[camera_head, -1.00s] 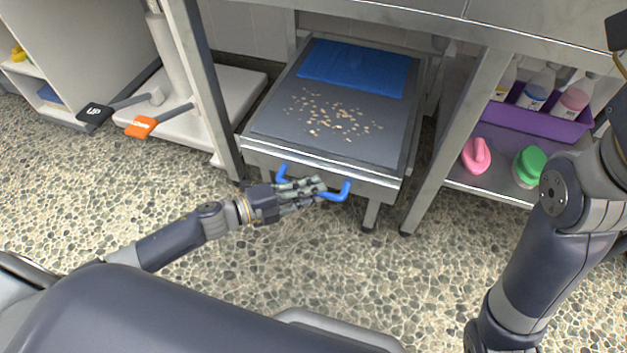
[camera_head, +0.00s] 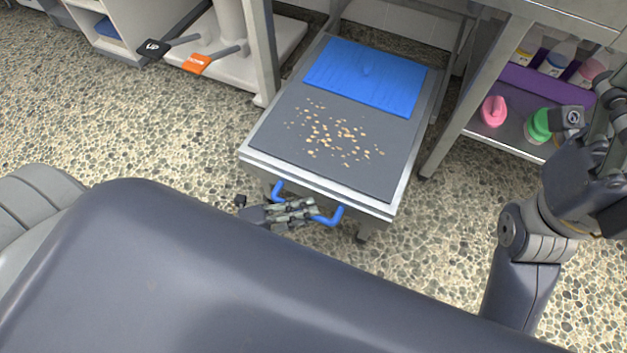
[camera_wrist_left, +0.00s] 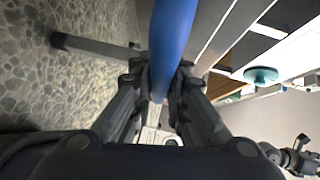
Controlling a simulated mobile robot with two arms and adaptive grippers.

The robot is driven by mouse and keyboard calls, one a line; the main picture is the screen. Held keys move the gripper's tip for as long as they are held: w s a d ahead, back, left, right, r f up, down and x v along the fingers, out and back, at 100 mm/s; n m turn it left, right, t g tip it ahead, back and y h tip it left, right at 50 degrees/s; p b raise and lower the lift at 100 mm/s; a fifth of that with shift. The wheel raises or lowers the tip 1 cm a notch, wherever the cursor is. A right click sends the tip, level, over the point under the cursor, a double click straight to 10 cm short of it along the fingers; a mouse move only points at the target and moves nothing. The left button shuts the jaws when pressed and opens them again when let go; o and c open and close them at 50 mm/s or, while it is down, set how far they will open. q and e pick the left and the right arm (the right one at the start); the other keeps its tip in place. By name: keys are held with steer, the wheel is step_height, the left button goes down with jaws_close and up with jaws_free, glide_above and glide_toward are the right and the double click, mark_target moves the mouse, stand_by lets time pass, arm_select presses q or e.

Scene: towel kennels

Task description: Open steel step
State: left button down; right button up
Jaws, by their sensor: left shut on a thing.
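The steel step (camera_head: 228,148) is a low metal platform with a grey top, standing partly out from under the steel table. A blue handle (camera_head: 330,217) runs along its front edge. My left gripper (camera_head: 305,208) is shut on the blue handle. In the left wrist view the handle (camera_wrist_left: 172,35) passes between the left fingers (camera_wrist_left: 160,88). My right gripper (camera_head: 600,165) is raised at the right, clear of the step; whether its fingers are open or shut is unclear.
Up (camera_head: 153,48) and orange (camera_head: 197,64) pedals are at the left. A shelf at the right holds a pink item (camera_head: 493,112), a green one (camera_head: 538,125) and a purple caddy (camera_head: 530,85). Pebbled floor in front is free.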

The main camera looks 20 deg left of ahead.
arm_select(q)
steer(key=shift+s+a+p, duration=0.15)
steer(key=shift+s+p, duration=0.5)
steer(key=shift+s, duration=2.05)
steer(key=c, duration=1.6)
jaws_free()
steer(key=shift+o, duration=0.2)
steer(key=v, duration=1.2)
steer(key=shift+s, duration=0.1)
